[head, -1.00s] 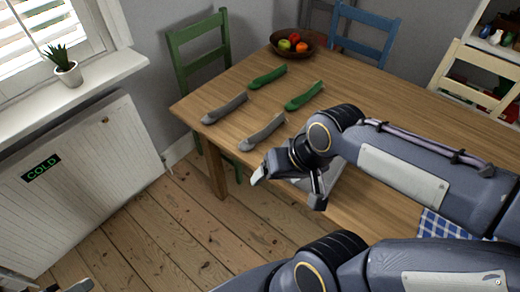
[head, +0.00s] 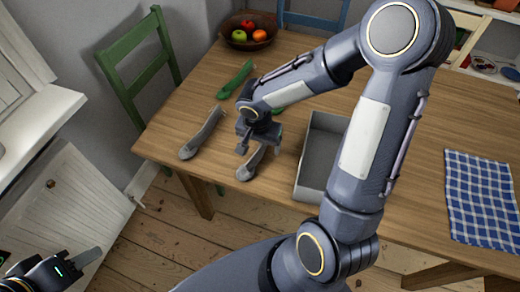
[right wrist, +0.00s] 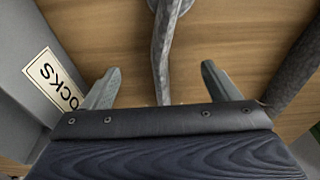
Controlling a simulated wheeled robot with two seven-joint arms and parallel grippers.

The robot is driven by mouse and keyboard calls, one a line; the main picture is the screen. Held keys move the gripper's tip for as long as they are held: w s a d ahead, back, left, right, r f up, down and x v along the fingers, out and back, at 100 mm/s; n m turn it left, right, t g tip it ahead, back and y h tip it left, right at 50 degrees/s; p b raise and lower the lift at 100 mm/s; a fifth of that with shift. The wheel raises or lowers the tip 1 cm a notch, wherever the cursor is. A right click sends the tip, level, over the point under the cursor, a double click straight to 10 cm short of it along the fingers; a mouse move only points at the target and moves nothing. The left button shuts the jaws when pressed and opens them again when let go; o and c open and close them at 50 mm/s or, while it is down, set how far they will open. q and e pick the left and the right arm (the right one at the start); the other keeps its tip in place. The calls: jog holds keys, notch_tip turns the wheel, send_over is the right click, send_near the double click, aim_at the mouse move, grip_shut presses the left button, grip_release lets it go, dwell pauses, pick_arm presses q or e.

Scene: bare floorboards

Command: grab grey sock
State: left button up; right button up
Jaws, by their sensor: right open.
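One grey sock (head: 251,164) lies near the table's front edge, under my right gripper (head: 259,147). In the right wrist view that grey sock (right wrist: 165,50) runs between the two open fingers (right wrist: 160,70), with a gap on each side. A second grey sock (head: 202,136) lies to the left of it; a dark grey strip, apparently this sock (right wrist: 300,62), shows at the right edge of the wrist view. My left gripper (head: 80,265) is low at the left, away from the table; its opening cannot be made out.
A grey open box (head: 310,187) stands right of the gripper; its label reads SOCKS in the wrist view (right wrist: 52,82). A green sock (head: 235,80) lies behind, another is mostly hidden by my arm. A fruit bowl (head: 250,44) and checked cloth (head: 482,200) are farther off.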

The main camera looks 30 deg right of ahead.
aim_at(257, 151)
jog(key=shift+w+d+f, duration=0.1)
jog(key=shift+d+f, duration=0.05)
jog(key=shift+f, duration=1.3)
jog(key=c, duration=1.1)
jog(key=shift+o, duration=0.2)
jog(key=shift+r, duration=0.1)
